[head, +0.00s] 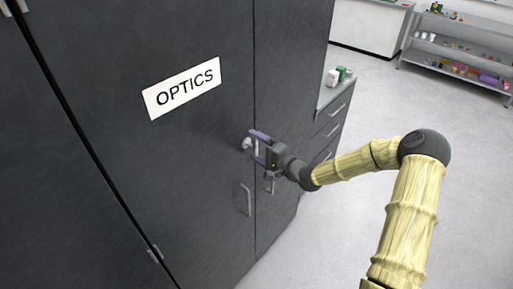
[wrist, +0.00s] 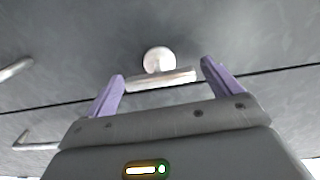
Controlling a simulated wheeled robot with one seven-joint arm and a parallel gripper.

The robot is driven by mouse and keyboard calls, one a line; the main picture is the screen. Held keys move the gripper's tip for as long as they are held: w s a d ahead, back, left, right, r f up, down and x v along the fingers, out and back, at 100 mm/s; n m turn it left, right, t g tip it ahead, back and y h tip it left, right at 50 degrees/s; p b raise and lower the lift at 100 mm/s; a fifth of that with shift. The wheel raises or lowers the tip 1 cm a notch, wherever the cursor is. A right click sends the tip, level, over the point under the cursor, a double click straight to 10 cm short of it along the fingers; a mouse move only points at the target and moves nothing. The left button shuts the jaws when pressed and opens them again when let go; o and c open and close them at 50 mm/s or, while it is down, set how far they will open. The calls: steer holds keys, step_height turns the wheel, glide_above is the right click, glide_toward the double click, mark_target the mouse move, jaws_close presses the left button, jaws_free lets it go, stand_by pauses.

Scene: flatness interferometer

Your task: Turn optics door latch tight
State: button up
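The dark optics cabinet door (head: 120,150) carries a white OPTICS sign (head: 182,88). The latch (head: 247,143) is at the door's right edge, with a pale round hub and a short bar. In the wrist view the latch bar (wrist: 160,80) lies nearly level, slightly tilted, below its round hub, close to the door seam. My gripper (head: 257,146) is at the latch. Its purple fingers are open in the wrist view (wrist: 163,70), one to each side of the bar, with a visible gap at both ends. In the head view the gripper partly hides the latch.
Two bar handles, one on the optics door (head: 246,200) and one on the neighbouring door (head: 269,184), sit below the latch. A grey drawer unit (head: 328,125) with small containers stands right of the cabinet. Shelves (head: 458,65) stand at the back right. The floor between is clear.

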steer(key=shift+s, duration=0.1)
steer(key=b+v, duration=0.4)
steer(key=v, duration=1.3)
steer(key=shift+b, duration=0.35)
steer(key=shift+s+f, duration=0.1)
steer(key=shift+f, duration=0.05)
steer(key=s+d+f+n+g+h, duration=0.3)
steer(key=s+f+n+g+h, duration=0.15)
steer(key=f+h, duration=0.5)
steer(key=s+r+n+g+h, duration=0.1)
steer(key=s+r+g+h, duration=0.1)
steer(key=s+r, duration=0.2)
steer(key=s+d+r+n+g+h, duration=0.1)
steer(key=s+r, duration=0.3)
steer(key=s, duration=0.4)
steer(key=shift+s+d+r+n+g+h, duration=0.35)
steer(key=shift+g+h, duration=0.1)
steer(key=shift+h, duration=0.4)
